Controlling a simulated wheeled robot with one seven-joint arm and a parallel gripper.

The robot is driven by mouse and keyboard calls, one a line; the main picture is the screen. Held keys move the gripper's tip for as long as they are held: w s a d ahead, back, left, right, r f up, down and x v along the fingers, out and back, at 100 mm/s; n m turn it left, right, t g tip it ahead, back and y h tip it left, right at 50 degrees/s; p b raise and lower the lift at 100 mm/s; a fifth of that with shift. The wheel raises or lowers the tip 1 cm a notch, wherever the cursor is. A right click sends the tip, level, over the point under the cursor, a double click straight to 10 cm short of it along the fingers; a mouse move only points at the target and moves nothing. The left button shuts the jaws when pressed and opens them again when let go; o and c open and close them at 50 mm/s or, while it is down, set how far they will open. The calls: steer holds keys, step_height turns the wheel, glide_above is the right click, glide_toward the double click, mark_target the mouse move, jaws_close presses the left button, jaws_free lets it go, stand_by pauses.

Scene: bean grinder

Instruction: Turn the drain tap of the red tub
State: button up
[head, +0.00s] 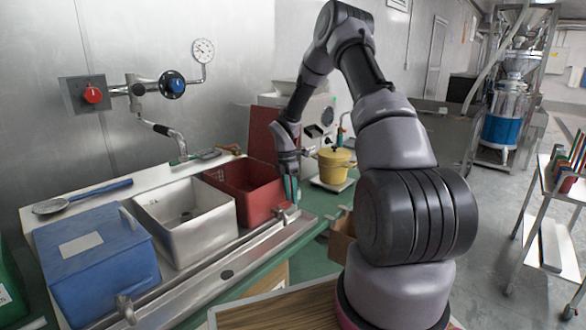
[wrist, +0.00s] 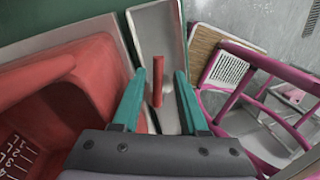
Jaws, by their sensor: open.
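The red tub (head: 248,207) stands at the right end of the row of tubs in the head view, with a red lid raised behind it. It also fills the left of the wrist view (wrist: 75,75). My gripper (head: 291,188) points down at the tub's front right corner. In the wrist view its teal fingers (wrist: 160,84) are open. A red upright bar (wrist: 158,78), which looks like the drain tap's handle, shows between the fingers, with gaps on both sides. I cannot tell how deep it lies between them. The handle is hidden in the head view.
A white tub (head: 187,238) and a lidded blue tub (head: 75,285) stand left of the red tub. A metal rail (head: 215,275) runs along their front. A yellow pot (head: 334,167) stands to the right. A pink-framed item (wrist: 275,75) is right of the fingers.

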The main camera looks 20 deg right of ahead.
steer(key=s+a+m+t+y, duration=0.15)
steer(key=s+m, duration=0.45)
steer(key=m, duration=0.8)
step_height(320, 180, up, 11)
steer(key=w+d, duration=0.1)
steer(key=d, duration=0.1)
steer(key=s+a+r+m+t, duration=0.1)
steer(key=s+r, duration=0.3)
steer(key=r, duration=0.5)
steer(key=s+a+r+m+t, duration=0.2)
steer(key=s+a+r+m, duration=0.1)
steer(key=r, duration=0.6)
steer(key=shift+s+r+m, duration=0.4)
steer(key=shift+s+m, duration=0.1)
steer(key=shift+s, duration=0.4)
